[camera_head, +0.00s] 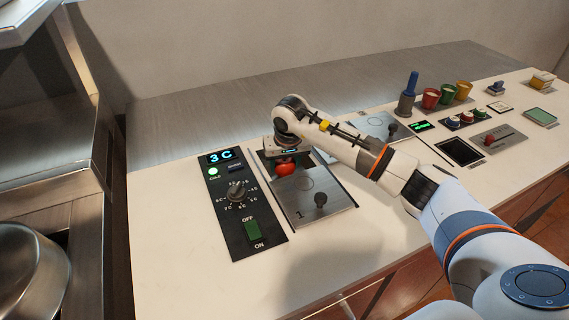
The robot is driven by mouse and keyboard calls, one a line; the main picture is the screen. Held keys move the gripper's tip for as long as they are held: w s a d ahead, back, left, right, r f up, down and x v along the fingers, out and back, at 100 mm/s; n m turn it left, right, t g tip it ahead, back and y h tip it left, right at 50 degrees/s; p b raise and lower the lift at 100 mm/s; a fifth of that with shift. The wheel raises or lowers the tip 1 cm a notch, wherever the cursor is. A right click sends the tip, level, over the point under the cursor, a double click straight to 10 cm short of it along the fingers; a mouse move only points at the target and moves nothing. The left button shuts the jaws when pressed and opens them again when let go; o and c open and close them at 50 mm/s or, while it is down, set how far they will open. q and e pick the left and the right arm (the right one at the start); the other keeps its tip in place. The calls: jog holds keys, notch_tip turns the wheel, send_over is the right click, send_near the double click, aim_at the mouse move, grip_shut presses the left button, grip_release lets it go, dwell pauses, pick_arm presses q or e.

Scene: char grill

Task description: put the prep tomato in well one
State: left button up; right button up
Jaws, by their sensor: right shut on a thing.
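The prep tomato (284,169) is a small red ball at the far end of well one, next to the control panel. My right gripper (284,163) is shut on it from above, and the gripper hides its upper part. Well one has a steel lid (312,195) marked "1" with a dark knob. The lid covers the near part of the well, and a dark opening shows at the far end around the tomato. How deep the tomato sits in the opening is hard to tell. My left gripper is not in view.
A black control panel (240,205) with a "3C" display, dial and green switch lies left of the well. A second steel lid (370,125) lies to the right. Cups, a blue-handled tool (410,90) and buttons stand further right. The near counter is clear.

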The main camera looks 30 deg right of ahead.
jog(key=shift+d+f, duration=0.1)
jog(key=shift+f, duration=0.45)
jog(key=shift+f, duration=0.2)
jog(key=o, duration=1.1)
jog(key=shift+r, duration=0.1)
jog(key=shift+r, duration=0.55)
jog(key=b+v, duration=0.1)
jog(key=v, duration=1)
jog(key=shift+r, duration=0.1)
